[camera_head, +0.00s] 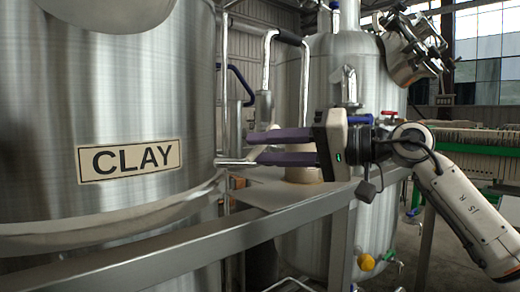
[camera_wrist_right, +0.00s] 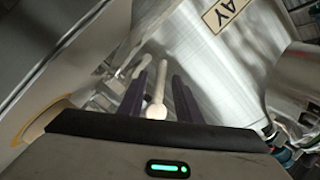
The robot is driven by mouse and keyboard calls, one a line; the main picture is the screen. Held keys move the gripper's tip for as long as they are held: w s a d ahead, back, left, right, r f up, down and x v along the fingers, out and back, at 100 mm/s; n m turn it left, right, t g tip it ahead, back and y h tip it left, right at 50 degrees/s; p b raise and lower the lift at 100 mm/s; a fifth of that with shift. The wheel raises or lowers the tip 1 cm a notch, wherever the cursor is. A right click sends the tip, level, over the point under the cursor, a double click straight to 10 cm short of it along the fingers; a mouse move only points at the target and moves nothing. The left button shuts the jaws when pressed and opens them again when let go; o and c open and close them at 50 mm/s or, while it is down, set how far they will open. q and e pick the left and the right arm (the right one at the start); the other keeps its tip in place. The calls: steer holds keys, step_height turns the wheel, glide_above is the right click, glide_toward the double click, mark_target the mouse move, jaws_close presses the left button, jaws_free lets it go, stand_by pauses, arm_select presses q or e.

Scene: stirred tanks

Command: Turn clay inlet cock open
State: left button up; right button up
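The clay tank (camera_head: 130,70) is a big steel cylinder at the left, with a CLAY label (camera_head: 130,160). A pale lever with a rounded end (camera_head: 236,162), apparently the inlet cock's handle, sticks out at the tank's right side. In the right wrist view a pale round-ended rod (camera_wrist_right: 157,110) lies between the fingers. My right gripper (camera_head: 253,148) points left at the lever with its purple fingers apart; its fingers also show in the right wrist view (camera_wrist_right: 160,76). I cannot tell whether either finger touches the rod. My left gripper is not in view.
A steel frame rail (camera_head: 230,235) runs in front of the tank, below my right gripper. A bent steel pipe (camera_head: 268,60) stands behind the fingers. A second tank (camera_head: 340,70) with a red-handled valve (camera_head: 389,113) and yellow knob (camera_head: 366,262) stands behind my right arm.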

steer(key=v, duration=0.8)
steer(key=shift+s+d, duration=0.15)
steer(key=shift+d, duration=0.1)
